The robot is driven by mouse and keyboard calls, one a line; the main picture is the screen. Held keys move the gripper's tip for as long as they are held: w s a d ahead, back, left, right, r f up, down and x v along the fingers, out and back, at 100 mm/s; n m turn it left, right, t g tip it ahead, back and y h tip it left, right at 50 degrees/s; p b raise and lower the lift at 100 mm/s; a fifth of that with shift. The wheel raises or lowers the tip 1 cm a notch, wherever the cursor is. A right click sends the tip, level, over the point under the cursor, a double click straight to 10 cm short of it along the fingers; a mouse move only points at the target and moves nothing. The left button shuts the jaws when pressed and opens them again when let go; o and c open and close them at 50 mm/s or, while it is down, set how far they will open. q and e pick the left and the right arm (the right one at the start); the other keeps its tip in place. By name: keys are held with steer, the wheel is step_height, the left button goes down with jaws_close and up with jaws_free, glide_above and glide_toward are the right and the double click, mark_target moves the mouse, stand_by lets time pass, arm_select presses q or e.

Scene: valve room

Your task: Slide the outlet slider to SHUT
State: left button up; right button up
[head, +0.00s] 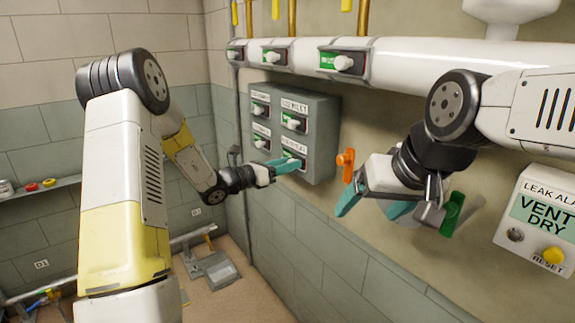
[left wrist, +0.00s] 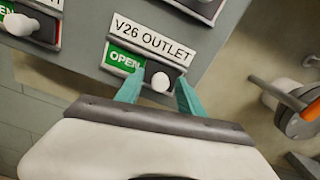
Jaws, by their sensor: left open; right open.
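The outlet slider, labelled V26 OUTLET (left wrist: 150,42), is at the lower right of a grey panel (head: 322,125). Its green OPEN field (left wrist: 122,62) shows, and its white knob (left wrist: 161,82) sits at the right of the slot. My left gripper (head: 284,164) is at this slider in the head view. In the left wrist view, the teal fingers of my left gripper (left wrist: 157,92) are apart, one on each side of the knob; whether either touches it I cannot tell. My right gripper (head: 377,209) is open and empty, right of the panel and in front of the wall.
The panel carries several similar sliders. Above runs a white pipe (head: 430,56) with more slider units. An orange handle (head: 346,161) and a green handle (head: 452,212) are near my right gripper. A leak alarm box (head: 530,187) is at far right.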

arm_select(q)
jaws_close()
stand_by(1.4)
